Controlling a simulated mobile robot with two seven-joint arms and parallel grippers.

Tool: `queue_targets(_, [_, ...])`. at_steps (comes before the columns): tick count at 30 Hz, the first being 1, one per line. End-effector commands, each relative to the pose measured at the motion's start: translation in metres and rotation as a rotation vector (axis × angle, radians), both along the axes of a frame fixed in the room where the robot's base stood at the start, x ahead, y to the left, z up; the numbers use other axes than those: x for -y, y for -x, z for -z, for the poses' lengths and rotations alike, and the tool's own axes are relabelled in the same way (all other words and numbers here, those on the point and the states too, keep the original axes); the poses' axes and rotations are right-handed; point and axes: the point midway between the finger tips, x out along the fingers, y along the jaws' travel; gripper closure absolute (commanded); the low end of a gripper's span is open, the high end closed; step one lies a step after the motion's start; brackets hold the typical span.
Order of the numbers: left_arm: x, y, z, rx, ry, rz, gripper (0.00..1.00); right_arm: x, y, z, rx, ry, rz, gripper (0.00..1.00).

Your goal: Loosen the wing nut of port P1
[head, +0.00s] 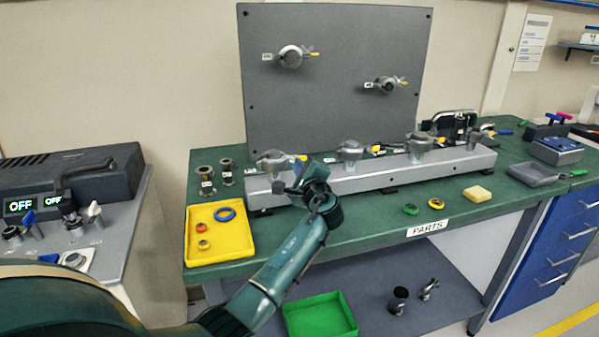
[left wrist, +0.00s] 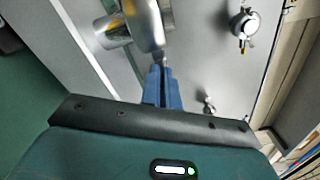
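A grey rail (head: 370,174) on the bench bears several metal clamped ports. The leftmost clamp (head: 273,161) has a yellow wing nut (head: 300,158) on its right side. I cannot read which port is P1. My left gripper (head: 284,187) is in front of the rail, just below this clamp. In the left wrist view, its blue fingers (left wrist: 161,72) lie side by side, apparently shut, with their tips close to a large metal clamp (left wrist: 145,25). Contact cannot be made out, and nothing clear shows between the fingers. My right gripper is out of view.
An upright grey panel (head: 340,110) behind the rail carries two more clamped ports. A yellow tray (head: 240,249) with rings is at the bench's left. A green bin (head: 320,318) is below.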

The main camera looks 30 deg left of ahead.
Motion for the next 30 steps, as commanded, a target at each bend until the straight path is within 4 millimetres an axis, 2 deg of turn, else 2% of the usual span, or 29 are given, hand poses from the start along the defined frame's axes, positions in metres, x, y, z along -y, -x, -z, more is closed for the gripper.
queue_targets(7, [0.001, 0.0, 0.005, 0.162, 0.14, 0.001, 1.0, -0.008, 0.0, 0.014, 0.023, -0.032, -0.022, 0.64])
queue_targets(23, [0.001, -0.001, 0.003, 0.544, 0.471, 0.002, 1.0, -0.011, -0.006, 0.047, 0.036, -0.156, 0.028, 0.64])
queue_targets(30, [0.001, 0.0, 0.001, 0.717, 0.619, 0.003, 1.0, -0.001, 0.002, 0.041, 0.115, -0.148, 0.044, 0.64])
